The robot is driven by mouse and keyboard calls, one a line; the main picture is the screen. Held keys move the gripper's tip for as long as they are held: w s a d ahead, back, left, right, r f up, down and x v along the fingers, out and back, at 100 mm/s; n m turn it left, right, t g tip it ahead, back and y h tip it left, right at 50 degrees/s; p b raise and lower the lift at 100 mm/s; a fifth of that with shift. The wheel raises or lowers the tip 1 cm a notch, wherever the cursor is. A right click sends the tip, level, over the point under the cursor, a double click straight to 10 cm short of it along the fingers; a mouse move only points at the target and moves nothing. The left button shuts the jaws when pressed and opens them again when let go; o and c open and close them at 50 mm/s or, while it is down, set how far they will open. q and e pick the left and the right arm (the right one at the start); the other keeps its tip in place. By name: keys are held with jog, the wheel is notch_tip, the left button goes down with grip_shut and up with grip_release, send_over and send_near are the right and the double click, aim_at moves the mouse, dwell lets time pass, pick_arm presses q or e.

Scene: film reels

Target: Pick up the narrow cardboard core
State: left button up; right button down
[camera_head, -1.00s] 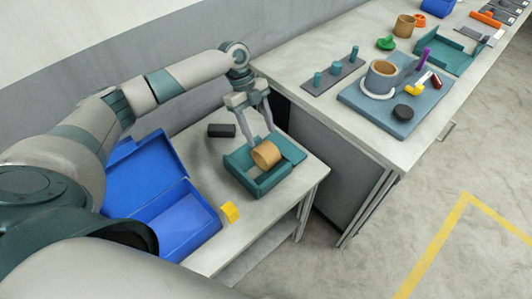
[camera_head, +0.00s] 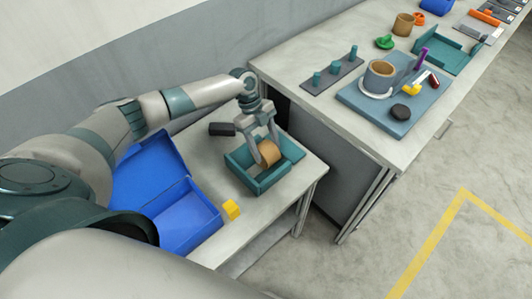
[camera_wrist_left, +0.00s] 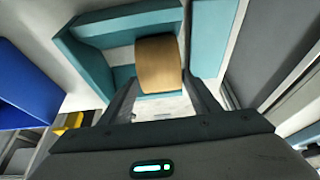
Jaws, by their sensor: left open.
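A tan cardboard core (camera_head: 270,152) lies on its side in a small teal open tray (camera_head: 268,183) on the low side table. In the left wrist view the core (camera_wrist_left: 158,65) sits ahead of the fingers, inside the teal tray (camera_wrist_left: 205,35). My left gripper (camera_head: 266,148) is open, reaching down over the tray with its fingers at either side of the core. In the left wrist view its fingers (camera_wrist_left: 161,100) stand apart with a gap to the core's sides. The fingers partly hide the core in the head view. My right gripper is not in view.
A blue open box (camera_head: 190,215) and a yellow cube (camera_head: 231,209) are beside the tray. A dark block (camera_head: 221,129) lies behind.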

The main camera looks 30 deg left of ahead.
aim_at(269, 157)
pick_arm(q)
jog(key=p+x, duration=0.1)
jog(key=x, duration=0.1)
jog(key=shift+w+d+f, duration=0.1)
jog(key=shift+f, duration=0.35)
jog(key=shift+d+f+p, duration=0.2)
jog(key=shift+f+p, duration=0.2)
jog(key=shift+f, duration=0.25)
jog(key=shift+c, duration=0.7)
jog(key=c, duration=0.7)
